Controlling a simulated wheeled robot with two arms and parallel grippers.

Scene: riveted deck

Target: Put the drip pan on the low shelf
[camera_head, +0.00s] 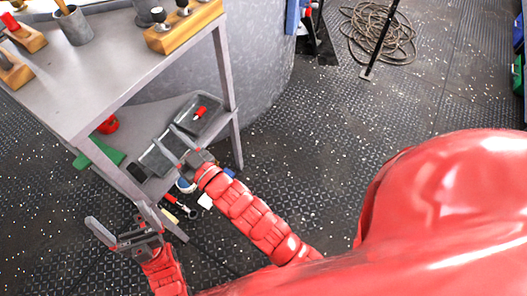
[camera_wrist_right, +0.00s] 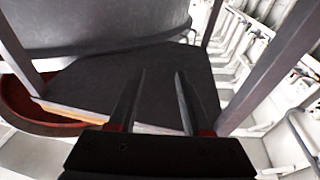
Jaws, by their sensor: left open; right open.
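The low shelf (camera_head: 150,116) is the lower board of the grey table, and its dark surface also shows in the right wrist view (camera_wrist_right: 90,85). A shallow grey tray (camera_head: 213,104), which looks like the drip pan, is at the shelf's right end with a small red-handled item in it. My right gripper (camera_head: 163,133) is open and empty by the shelf, just left of the tray; its fingers also show in the wrist view (camera_wrist_right: 160,72). A second grey flat piece (camera_head: 155,160) lies partly behind its fingers. My left gripper (camera_head: 114,213) is open and empty, in front of the table.
A red pot (camera_head: 108,124) and a green item (camera_head: 100,153) are at the shelf's left. The tabletop (camera_head: 100,62) and legs (camera_head: 224,65) frame the shelf. Small tools (camera_head: 175,205) lie below.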

